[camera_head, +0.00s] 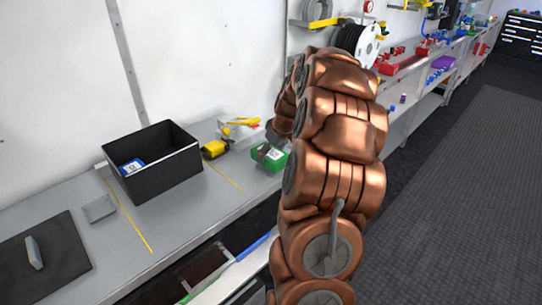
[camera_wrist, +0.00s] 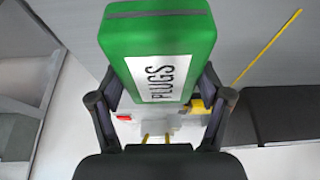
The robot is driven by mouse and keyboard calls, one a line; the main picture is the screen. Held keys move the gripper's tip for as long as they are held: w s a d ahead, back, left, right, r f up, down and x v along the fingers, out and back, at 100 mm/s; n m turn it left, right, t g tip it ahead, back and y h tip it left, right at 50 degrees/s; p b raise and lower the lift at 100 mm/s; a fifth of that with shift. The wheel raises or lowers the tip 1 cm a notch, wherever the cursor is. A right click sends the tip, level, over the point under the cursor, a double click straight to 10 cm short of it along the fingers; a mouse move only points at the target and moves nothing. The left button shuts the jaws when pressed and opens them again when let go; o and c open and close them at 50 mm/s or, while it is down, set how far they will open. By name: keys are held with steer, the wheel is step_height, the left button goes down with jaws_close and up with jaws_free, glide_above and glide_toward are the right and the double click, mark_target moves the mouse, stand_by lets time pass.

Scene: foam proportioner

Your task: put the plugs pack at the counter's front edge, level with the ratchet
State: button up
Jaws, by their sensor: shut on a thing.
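The plugs pack (camera_head: 270,157) is a green box with a white label, at the right part of the counter near its front edge in the head view. In the wrist view the pack (camera_wrist: 190,45) shows large with "PLUGS" readable. My gripper (camera_wrist: 162,98) is shut on it, one dark finger on each side. In the head view my arm hides most of the gripper. I cannot tell whether the pack touches the counter (camera_head: 190,212). I cannot make out the ratchet for certain.
A black open bin (camera_head: 160,178) holding a blue-and-white item stands left of the pack. A yellow item (camera_head: 214,149) sits between them, with yellow-handled tools (camera_head: 242,123) behind. A dark mat (camera_head: 60,267) with a grey piece lies far left. The counter front beside the bin is clear.

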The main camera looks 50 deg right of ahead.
steer(key=shift+f, duration=0.95)
steer(key=shift+f, duration=0.2)
steer(key=o, duration=1.2)
steer(key=shift+r, duration=0.1)
